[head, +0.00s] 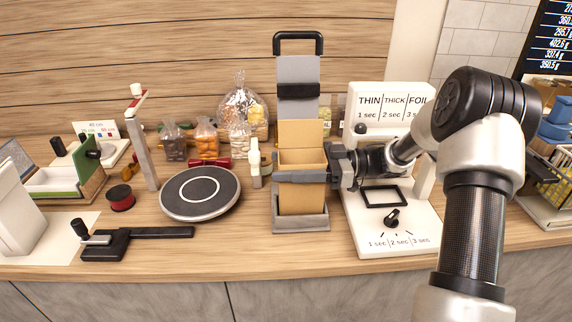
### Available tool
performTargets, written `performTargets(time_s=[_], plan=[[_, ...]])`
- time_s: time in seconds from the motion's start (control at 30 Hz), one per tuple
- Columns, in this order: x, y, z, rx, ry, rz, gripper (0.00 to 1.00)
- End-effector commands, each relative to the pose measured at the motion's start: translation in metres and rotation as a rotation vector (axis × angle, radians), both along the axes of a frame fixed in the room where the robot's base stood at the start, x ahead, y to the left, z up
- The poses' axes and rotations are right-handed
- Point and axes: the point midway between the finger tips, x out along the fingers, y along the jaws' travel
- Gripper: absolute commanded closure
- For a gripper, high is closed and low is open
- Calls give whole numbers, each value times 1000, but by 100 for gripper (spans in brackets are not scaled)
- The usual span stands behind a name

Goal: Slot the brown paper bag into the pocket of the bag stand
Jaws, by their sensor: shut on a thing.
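The brown paper bag (301,201) stands upright and open at the top, in front of the back plate of the grey bag stand (298,108). The stand has a black handle on top and a grey base. The bag's bottom is low at the stand's base; I cannot tell if it rests fully in the pocket. My gripper (299,172) reaches in from the right and is shut on the bag around mid-height, with a grey finger across the bag's front. The far finger is mostly hidden by the bag.
A white sealer (407,217) with a dial stands close on the right, under my arm. A round dark turntable (200,192) and a small white bottle (255,163) are on the left. Filled clear bags (205,140) stand behind.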

Motion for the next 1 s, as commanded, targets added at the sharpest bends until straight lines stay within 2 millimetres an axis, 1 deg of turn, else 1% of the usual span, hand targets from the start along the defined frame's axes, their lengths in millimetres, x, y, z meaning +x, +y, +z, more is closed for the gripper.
performTargets(time_s=[0.43, 1.0], plan=[[0, 0, 0, 1, -1, 0, 92], [0, 0, -9, 1, -2, 0, 92]])
